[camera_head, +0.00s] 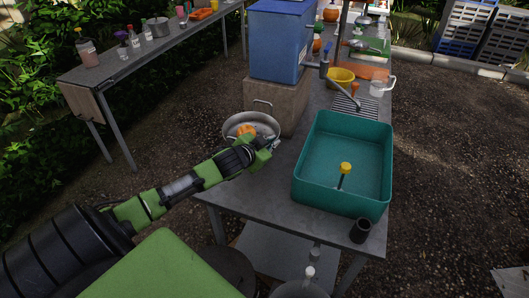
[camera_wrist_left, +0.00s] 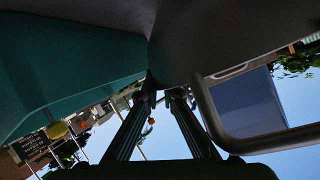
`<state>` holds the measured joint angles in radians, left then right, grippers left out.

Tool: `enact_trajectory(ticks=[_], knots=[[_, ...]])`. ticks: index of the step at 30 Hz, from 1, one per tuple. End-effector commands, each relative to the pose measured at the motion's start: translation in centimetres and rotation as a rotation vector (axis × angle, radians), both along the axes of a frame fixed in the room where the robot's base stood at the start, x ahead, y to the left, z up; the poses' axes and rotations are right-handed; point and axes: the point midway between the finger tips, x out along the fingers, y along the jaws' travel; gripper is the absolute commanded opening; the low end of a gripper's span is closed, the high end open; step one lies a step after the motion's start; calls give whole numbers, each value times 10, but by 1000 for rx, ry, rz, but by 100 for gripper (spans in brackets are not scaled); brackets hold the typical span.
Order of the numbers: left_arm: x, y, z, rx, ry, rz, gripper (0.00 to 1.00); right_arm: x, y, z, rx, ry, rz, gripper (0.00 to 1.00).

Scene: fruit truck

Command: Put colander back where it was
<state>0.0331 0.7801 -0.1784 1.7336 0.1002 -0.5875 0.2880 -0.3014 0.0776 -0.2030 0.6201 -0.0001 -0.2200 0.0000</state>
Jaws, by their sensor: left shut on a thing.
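The colander (camera_head: 236,128) is a round metal pan with loop handles, at the near left edge of the table, in front of the wooden block. An orange fruit-like thing (camera_head: 245,131) shows inside it. My left gripper (camera_head: 268,146) is shut on the colander's near right side; the exact grip spot is hard to see. In the left wrist view the colander's dark underside (camera_wrist_left: 215,35) fills the top, and my left gripper's fingers (camera_wrist_left: 160,96) meet close to it. I cannot tell whether the colander touches the table. My right gripper is not in view.
Behind are a blue water container (camera_head: 277,45) on a wooden block (camera_head: 262,100), a yellow bowl (camera_head: 340,78) and a drying rack (camera_head: 352,106). A dark cup (camera_head: 360,232) stands at the near right corner. Table front (camera_head: 250,190) is bare.

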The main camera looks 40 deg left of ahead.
Motion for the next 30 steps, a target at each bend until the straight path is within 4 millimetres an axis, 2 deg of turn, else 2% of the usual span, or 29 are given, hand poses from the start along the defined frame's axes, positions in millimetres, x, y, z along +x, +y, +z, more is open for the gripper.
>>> enact_trajectory(ticks=[3,8,15,28,30], knots=[[1,0,-18,2,-3,0,0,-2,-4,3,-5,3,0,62],[1,1,-32,4,-5,-1,0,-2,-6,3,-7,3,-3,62],[1,0,-63,3,-5,-2,0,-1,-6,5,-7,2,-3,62],[1,0,-71,4,-6,-4,0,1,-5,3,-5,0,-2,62],[0,0,-72,1,-2,-1,23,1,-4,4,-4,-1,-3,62]])
